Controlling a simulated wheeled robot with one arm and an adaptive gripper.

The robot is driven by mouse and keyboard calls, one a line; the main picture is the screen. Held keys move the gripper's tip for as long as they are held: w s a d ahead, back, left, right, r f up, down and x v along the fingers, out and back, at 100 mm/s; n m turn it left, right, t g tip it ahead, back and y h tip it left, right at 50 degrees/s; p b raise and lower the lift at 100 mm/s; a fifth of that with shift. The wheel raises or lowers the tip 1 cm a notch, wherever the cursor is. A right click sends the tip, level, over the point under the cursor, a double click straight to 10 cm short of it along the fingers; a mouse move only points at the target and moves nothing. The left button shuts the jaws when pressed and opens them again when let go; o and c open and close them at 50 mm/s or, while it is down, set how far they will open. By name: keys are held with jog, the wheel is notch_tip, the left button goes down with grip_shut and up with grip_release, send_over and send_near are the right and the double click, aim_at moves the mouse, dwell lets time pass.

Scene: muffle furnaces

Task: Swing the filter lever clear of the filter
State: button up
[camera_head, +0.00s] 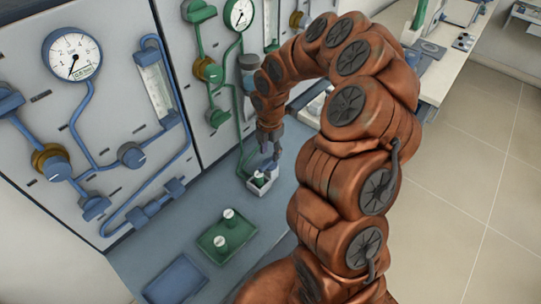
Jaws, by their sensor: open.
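A grey-blue cylinder (248,66), which may be the filter, is mounted on the green pipework of the right panel, partly covered by my arm. I cannot make out a lever on it. My gripper (268,167) points down in front of that panel, below the cylinder. It is open, just above a small white box (262,188) with a dark green piece in it. Whether the fingers touch that piece is too small to tell.
Gauges, valves and blue pipes stick out from the left panel (110,30). A side counter (455,60) stands behind my arm. The tiled floor at right is clear.

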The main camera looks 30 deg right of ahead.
aim_at(270, 159)
jog(key=shift+f+p, duration=0.4)
jog(key=shift+f, duration=1.35)
grip_shut()
